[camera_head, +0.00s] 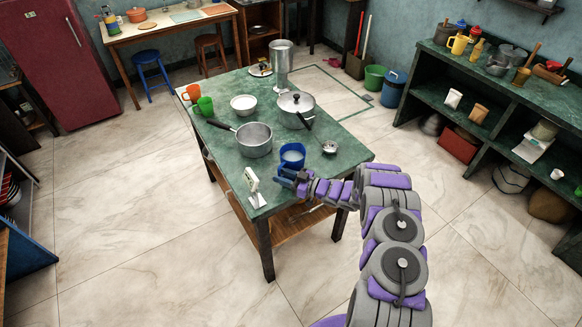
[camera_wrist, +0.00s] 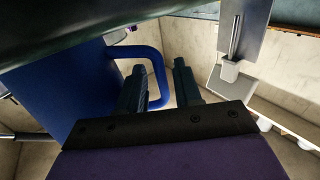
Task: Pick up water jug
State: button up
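The blue jug (camera_head: 292,153) stands upright on the green table (camera_head: 335,155), near its front right edge, with pale contents showing at its top. In the wrist view the jug's blue body (camera_wrist: 75,85) fills the left side. Its handle (camera_wrist: 161,70) loops out to the right. My gripper (camera_head: 286,178) is at the near side of the jug. In the wrist view my gripper (camera_wrist: 160,90) is open, with the outer part of the handle showing between its two dark fingers. Whether a finger touches the handle I cannot tell.
A saucepan (camera_head: 254,139), a lidded pot (camera_head: 296,110), a small metal bowl (camera_head: 329,147), a white bowl (camera_head: 243,104) and a green mug (camera_head: 205,105) share the tabletop.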

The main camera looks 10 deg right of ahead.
jog(key=shift+w+a, duration=0.4)
jog(key=shift+a, duration=0.2)
jog(key=shift+d, duration=0.1)
grip_shut()
dwell(0.9)
